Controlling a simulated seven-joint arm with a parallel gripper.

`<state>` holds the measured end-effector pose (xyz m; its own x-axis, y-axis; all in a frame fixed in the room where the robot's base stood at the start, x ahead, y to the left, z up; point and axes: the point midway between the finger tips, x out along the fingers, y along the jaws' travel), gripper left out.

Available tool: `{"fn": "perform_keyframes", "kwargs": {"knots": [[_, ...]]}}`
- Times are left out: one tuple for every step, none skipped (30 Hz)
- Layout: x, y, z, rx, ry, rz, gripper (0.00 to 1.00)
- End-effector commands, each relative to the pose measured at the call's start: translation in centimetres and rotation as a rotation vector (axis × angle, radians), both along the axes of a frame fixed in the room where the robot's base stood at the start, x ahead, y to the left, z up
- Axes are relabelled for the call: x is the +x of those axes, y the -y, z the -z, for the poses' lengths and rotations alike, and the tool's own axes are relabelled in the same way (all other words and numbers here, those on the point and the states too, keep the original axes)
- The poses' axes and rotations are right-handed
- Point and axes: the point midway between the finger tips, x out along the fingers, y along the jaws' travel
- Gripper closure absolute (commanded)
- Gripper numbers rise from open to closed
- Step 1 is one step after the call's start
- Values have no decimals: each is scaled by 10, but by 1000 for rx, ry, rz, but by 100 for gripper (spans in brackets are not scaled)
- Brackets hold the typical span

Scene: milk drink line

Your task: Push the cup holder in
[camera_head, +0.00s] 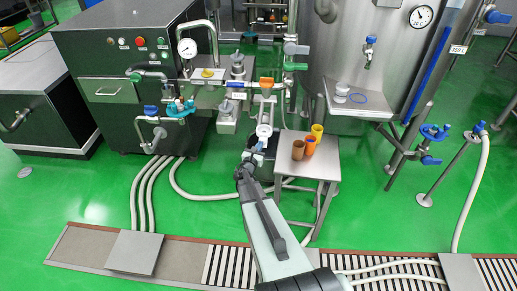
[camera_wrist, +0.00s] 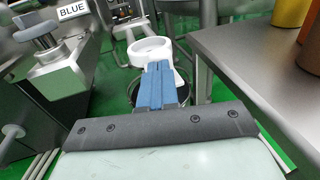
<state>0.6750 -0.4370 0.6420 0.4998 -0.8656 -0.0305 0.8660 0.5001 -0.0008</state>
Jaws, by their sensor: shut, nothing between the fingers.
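The cup holder, a white ring-shaped part (camera_wrist: 150,50), is in the upper middle of the wrist view, straight ahead of my fingers. A white part in the middle of the head view (camera_head: 264,130) looks like the same holder, below the valve with the orange handle. My gripper (camera_wrist: 159,66) has blue fingers closed together with nothing held. The fingertips overlap the ring's near edge in the wrist view; I cannot tell whether they touch it. In the head view my arm hides most of the gripper and the area just below the holder.
A steel side table (camera_head: 325,172) stands close on the right, with brown (camera_head: 298,150), orange (camera_head: 310,146) and yellow (camera_head: 317,131) cups. A block labelled BLUE (camera_wrist: 72,62) is on the left. A dark round container (camera_wrist: 184,88) is below the fingers. Hoses cross the green floor.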

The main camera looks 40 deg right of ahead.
Motion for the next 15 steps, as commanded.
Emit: {"fn": "perform_keyframes", "kwargs": {"knots": [[0, 0, 0, 0, 0, 0, 100], [0, 0, 0, 0, 0, 0, 100], [0, 0, 0, 0, 0, 0, 100], [0, 0, 0, 0, 0, 0, 100], [0, 0, 0, 0, 0, 0, 100], [1, 1, 0, 0, 0, 0, 100], [2, 2, 0, 0, 0, 0, 100], [3, 3, 0, 0, 0, 0, 100], [6, 6, 1, 0, 1, 1, 100], [9, 9, 1, 0, 1, 1, 100], [12, 12, 1, -1, 2, 1, 100], [18, 17, 1, -1, 2, 2, 100], [22, 22, 2, -2, 3, 2, 100], [27, 26, 2, -2, 3, 2, 100], [34, 33, 2, -2, 4, 2, 100]]}}
